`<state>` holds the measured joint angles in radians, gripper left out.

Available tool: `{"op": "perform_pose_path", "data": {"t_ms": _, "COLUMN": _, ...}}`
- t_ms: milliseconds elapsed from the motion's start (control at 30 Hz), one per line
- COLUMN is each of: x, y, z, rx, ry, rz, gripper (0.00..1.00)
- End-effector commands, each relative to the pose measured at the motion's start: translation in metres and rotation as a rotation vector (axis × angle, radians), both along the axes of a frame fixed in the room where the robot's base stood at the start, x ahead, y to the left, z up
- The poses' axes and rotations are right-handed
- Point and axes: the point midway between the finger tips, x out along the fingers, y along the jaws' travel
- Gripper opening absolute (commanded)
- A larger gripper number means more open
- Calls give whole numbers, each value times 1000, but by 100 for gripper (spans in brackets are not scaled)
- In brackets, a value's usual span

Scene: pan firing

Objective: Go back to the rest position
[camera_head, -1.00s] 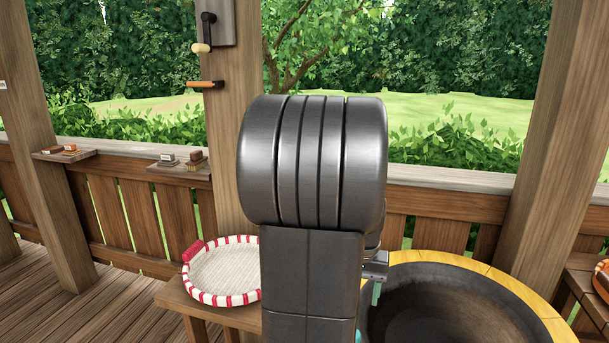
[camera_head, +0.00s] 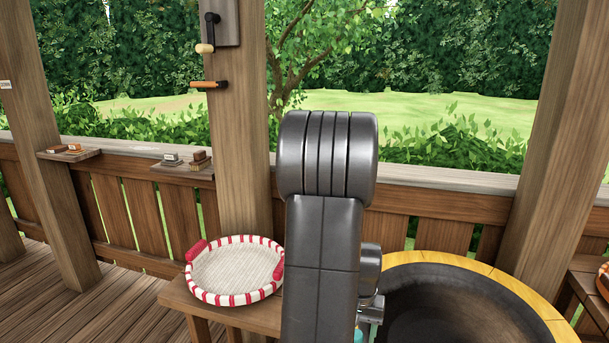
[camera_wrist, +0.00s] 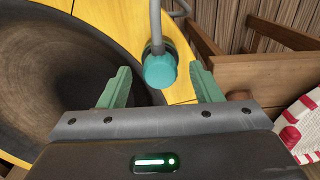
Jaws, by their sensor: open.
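My gripper (camera_wrist: 161,69) is open, with its two green fingers spread apart in the wrist view. A teal knob (camera_wrist: 160,71) on a grey rod shows between and just beyond the fingers; I cannot tell whether it touches either one. The fingers stand over the yellow rim of the big dark pan (camera_wrist: 85,15). In the head view my arm's dark links fill the middle and hide most of the gripper.
The big pan (camera_head: 530,300) with the yellow rim stands at the lower right. A round red-and-white tray (camera_head: 235,270) lies on a wooden bench left of my arm. Wooden posts and a railing (camera_head: 440,205) stand behind. Floor is free at the lower left.

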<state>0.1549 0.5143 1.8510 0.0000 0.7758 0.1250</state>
Motion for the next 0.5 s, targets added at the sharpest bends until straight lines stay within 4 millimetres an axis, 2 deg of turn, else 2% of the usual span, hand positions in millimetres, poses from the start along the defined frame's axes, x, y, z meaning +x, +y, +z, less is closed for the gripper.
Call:
{"op": "perform_pose_path", "data": {"t_ms": 333, "x": 0, "y": 0, "z": -1, "rx": 0, "ry": 0, "rz": 0, "gripper": 58}}
{"op": "perform_pose_path", "data": {"t_ms": 500, "x": 0, "y": 0, "z": -8, "rx": 0, "ry": 1, "rz": 0, "gripper": 58}}
